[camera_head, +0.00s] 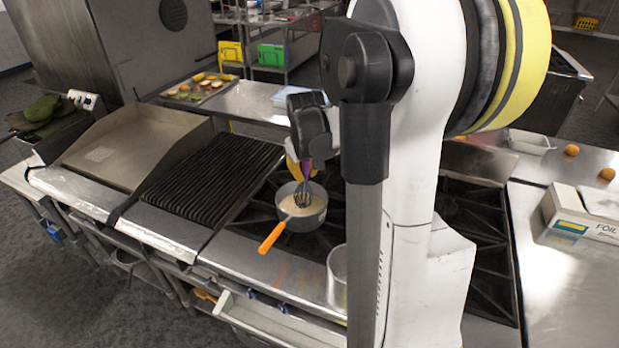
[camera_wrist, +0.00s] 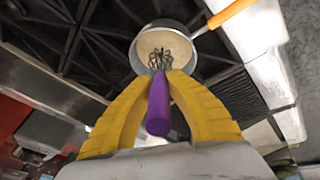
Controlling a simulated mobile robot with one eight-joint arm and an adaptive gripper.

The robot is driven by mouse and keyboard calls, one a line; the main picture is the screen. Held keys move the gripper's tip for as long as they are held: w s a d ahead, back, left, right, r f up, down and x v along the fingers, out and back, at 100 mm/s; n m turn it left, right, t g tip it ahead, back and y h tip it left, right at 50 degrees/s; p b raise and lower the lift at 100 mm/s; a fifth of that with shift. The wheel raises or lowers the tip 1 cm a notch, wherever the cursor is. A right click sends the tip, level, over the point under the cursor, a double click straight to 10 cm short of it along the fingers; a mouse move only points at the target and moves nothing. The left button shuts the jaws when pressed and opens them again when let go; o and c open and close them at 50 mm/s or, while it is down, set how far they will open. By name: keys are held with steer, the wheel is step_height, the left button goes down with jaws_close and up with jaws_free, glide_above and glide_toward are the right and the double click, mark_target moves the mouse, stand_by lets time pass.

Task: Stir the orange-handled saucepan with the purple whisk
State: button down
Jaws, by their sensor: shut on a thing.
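The saucepan (camera_head: 316,216) with an orange handle (camera_head: 272,238) sits on the black stove grates, its handle toward the front edge. It holds a beige liquid. The purple whisk (camera_head: 305,172) is roughly upright, with its wires down at the liquid inside the pan. My gripper (camera_head: 297,170) is above the pan. In the wrist view, the yellow fingers of my gripper (camera_wrist: 159,80) are shut on the purple handle of the whisk (camera_wrist: 158,105). The saucepan also shows there (camera_wrist: 135,55), with the whisk wires inside its rim. How deep the wires reach is unclear.
A ribbed grill (camera_head: 210,180) and a flat griddle (camera_head: 135,145) lie left of the stove. A metal pot (camera_head: 337,277) stands near the front edge, partly hidden by my arm. A foil box (camera_head: 585,217) lies on the right counter.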

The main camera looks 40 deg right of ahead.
steer(key=shift+w+a, duration=0.1)
steer(key=shift+w, duration=0.25)
step_height(320, 180, up, 12)
steer(key=p, duration=0.8)
steer(key=shift+f, duration=0.15)
steer(key=shift+s, duration=0.1)
